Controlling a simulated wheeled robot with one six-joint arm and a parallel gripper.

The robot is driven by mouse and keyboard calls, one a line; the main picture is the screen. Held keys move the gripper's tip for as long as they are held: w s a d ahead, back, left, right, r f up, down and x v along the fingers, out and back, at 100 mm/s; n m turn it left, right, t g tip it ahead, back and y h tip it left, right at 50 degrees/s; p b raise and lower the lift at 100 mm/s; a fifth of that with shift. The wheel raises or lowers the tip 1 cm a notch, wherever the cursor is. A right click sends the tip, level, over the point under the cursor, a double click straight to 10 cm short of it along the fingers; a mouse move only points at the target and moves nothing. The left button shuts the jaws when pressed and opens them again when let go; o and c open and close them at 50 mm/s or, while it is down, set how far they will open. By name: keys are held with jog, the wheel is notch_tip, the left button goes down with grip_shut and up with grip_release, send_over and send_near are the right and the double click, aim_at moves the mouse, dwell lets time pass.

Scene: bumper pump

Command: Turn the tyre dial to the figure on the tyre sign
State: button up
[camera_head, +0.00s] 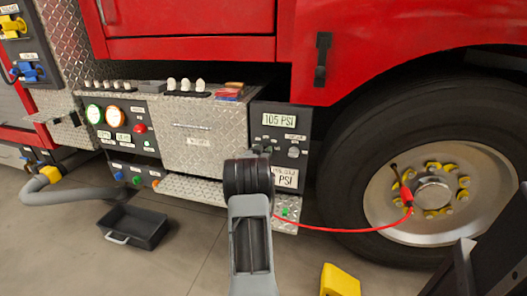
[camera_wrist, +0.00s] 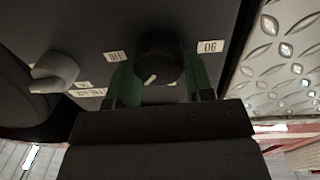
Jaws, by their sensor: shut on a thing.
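The dial (camera_wrist: 160,58) is a round black knob with a short white pointer mark, on a dark panel in the wrist view. My gripper (camera_wrist: 161,80) has its two green fingers on either side of the knob, shut on it. Small plates beside the knob read, upside down, what looks like 110 (camera_wrist: 115,56) and 90 (camera_wrist: 210,46). The pointer slants to the lower left in that view. In the head view a sign reading 105 PSI (camera_head: 279,120) is at the top of the panel (camera_head: 258,111). My wrist hides the dial there and part of a lower PSI plate (camera_head: 287,179).
A grey lever knob (camera_wrist: 55,72) stands left of the dial in the wrist view. A tread-plate cabinet (camera_head: 193,150) is left of the panel. A red hose (camera_head: 340,229) runs to the big wheel (camera_head: 431,196). A black tray (camera_head: 133,227) and yellow block (camera_head: 340,280) are on the floor.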

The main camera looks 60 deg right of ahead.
jog(key=n+p, duration=0.2)
jog(key=n, duration=0.2)
jog(key=n+p, duration=0.2)
jog(key=n, duration=0.2)
jog(key=shift+w+a+f+n, duration=0.1)
jog(key=shift+w+f+n, duration=0.1)
jog(key=shift+n, duration=0.1)
jog(key=shift+f+n, duration=0.1)
jog(key=shift+n, duration=0.2)
dwell(0.3)
jog(key=o, duration=0.6)
jog(key=shift+w+a, duration=0.1)
jog(key=o, duration=0.3)
jog(key=shift+h, duration=0.3)
jog(key=v, duration=0.4)
jog(key=p+v, duration=0.1)
jog(key=v, duration=0.4)
jog(key=p+v, duration=0.1)
jog(key=v, duration=0.3)
jog(key=shift+s+a, duration=0.25)
jog(key=shift+s, duration=0.1)
